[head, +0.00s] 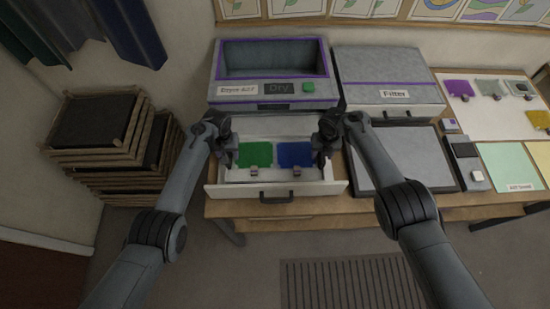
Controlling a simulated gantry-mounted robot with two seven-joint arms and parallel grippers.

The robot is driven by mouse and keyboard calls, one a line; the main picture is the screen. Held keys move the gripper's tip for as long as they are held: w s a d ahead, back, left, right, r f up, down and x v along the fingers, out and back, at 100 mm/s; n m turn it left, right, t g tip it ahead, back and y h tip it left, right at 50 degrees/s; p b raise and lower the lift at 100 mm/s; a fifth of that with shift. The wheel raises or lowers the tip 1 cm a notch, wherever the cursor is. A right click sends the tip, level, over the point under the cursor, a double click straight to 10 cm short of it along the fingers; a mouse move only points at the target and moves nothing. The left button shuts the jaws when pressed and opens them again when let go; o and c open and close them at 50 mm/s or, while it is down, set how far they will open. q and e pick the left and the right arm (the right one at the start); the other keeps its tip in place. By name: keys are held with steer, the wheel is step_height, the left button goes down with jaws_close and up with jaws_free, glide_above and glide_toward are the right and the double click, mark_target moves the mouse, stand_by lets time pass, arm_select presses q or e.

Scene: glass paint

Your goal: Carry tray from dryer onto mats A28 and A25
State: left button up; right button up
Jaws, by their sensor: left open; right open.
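The dryer (232,75) stands at the back of the bench, with a small display and a green button. Its white drawer (232,191) is pulled out in front. The pale tray (258,178) lies in the drawer, bearing a green pane (255,154) and a blue pane (294,155). My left gripper (229,151) is open at the tray's left end, and my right gripper (321,150) is open at its right end. Whether the fingers touch the tray is hidden. A pale green mat (505,160) and another beside it (542,157) lie at the right; their codes are too small to read surely.
A labelled cabinet (385,75) stands right of the dryer. A dark-framed grey panel (405,155) lies before it, right of the drawer. A white board (490,115) with coloured pieces is at the far right. Stacked wooden racks (110,160) stand left.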

arm_select(q)
jaws_close()
arm_select(e)
jaws_close()
arm_select(q)
steer(key=shift+r, duration=0.2)
arm_select(e)
steer(key=shift+r, duration=0.2)
